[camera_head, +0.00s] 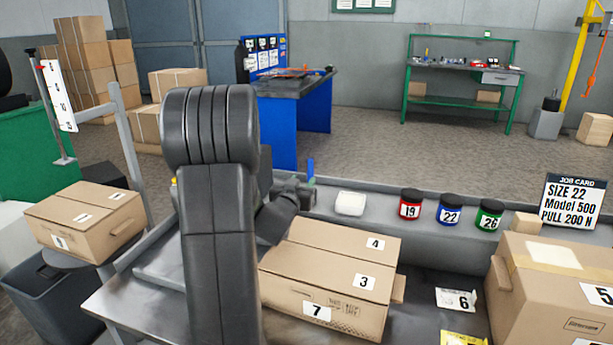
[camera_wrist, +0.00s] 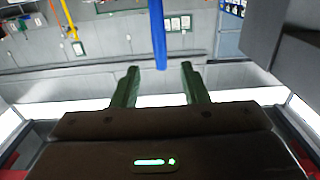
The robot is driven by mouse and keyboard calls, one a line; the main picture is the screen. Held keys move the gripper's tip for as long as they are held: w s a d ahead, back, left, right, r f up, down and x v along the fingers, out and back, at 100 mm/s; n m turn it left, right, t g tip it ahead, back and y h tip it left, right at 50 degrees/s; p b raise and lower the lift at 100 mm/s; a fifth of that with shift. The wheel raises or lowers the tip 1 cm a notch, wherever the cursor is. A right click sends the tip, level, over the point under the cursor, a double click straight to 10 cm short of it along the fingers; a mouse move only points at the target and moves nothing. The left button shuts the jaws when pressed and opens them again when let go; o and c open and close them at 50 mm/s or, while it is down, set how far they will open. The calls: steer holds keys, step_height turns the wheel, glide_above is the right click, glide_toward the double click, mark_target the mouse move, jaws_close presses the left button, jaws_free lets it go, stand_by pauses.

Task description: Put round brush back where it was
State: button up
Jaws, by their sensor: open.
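My gripper (camera_wrist: 159,68) is open, with its two green fingers spread apart in the wrist view. A blue rod (camera_wrist: 157,35) comes down from the top edge there and ends level with the gap between the fingertips, with clear space on both sides. In the head view my gripper (camera_head: 300,188) is beyond my dark arm, over the back of the bench, and a short blue upright piece (camera_head: 310,168) shows at it. I cannot tell whether this blue piece is the round brush; no bristles show. Its lower part is hidden.
A white dish (camera_head: 350,204) and red (camera_head: 410,203), blue (camera_head: 449,209) and green (camera_head: 489,214) jars stand on the back ledge. A closed carton (camera_head: 335,265) lies in front, a bigger carton (camera_head: 552,290) at right. My arm hides part of the bench.

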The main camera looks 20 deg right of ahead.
steer(key=shift+v, duration=1.5)
steer(key=shift+d, duration=0.15)
steer(key=shift+c, duration=0.4)
stand_by(3.1)
